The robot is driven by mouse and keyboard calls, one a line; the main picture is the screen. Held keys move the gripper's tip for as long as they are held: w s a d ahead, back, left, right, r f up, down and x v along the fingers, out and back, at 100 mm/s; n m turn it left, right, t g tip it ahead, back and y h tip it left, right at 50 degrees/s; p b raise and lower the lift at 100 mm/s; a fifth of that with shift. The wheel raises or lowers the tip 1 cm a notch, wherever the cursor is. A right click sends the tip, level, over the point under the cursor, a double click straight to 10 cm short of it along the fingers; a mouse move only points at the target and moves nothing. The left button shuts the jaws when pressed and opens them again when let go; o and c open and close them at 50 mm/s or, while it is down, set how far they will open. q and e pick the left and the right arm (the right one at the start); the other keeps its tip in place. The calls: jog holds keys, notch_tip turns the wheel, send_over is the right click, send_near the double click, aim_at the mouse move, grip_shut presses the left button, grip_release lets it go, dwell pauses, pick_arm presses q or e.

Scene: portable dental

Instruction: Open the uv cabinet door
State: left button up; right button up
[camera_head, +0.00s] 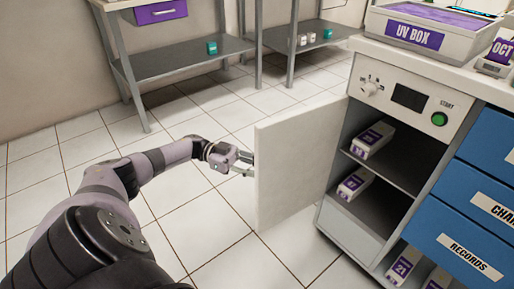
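The UV cabinet (370,215) stands at the right, with a knob, a dark display and a green START button on its upper panel. Its white door (296,160) is swung wide open to the left, showing the shelves inside. My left arm reaches in from the lower left. My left gripper (246,164) is at the door's free left edge, its fingertips partly hidden by the door. I cannot tell whether the fingers grip the door or a handle behind it. My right gripper is not in view.
White purple-labelled packs (371,139) sit on the cabinet shelves. Blue drawers (460,240) adjoin at the right. A UV BOX tray (415,33) stands on the counter. Metal shelving (180,62) lines the back wall. The tiled floor (200,215) around the door is clear.

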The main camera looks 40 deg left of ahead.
pick_arm(q)
jog(key=v, duration=0.7)
jog(key=shift+a, duration=0.2)
jog(key=shift+s, duration=0.1)
dwell(0.7)
